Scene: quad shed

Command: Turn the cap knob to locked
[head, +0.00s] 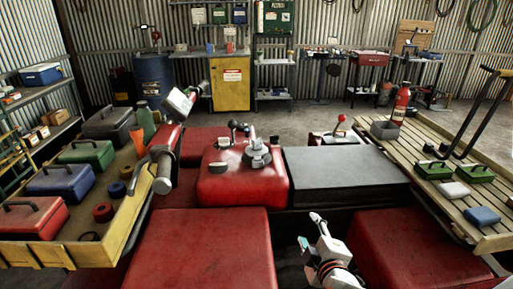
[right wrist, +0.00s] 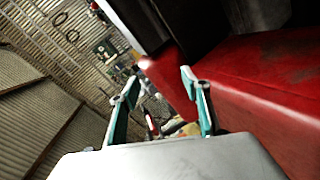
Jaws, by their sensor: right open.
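The grey cap knob (head: 258,156) sits on top of the red tank-like body (head: 222,183) in the middle of the head view. It has a raised grip; I cannot read any lock marking. My right gripper (head: 309,229) is open and empty, below and to the right of the knob, well apart from it. Its two teal fingers show spread in the right wrist view (right wrist: 160,95), with a red panel (right wrist: 260,105) beside them; the knob is not seen there.
A black seat-like block (head: 345,176) lies right of the knob. Red panels (head: 200,250) fill the front. Levers with knobs (head: 233,125) rise behind the cap.

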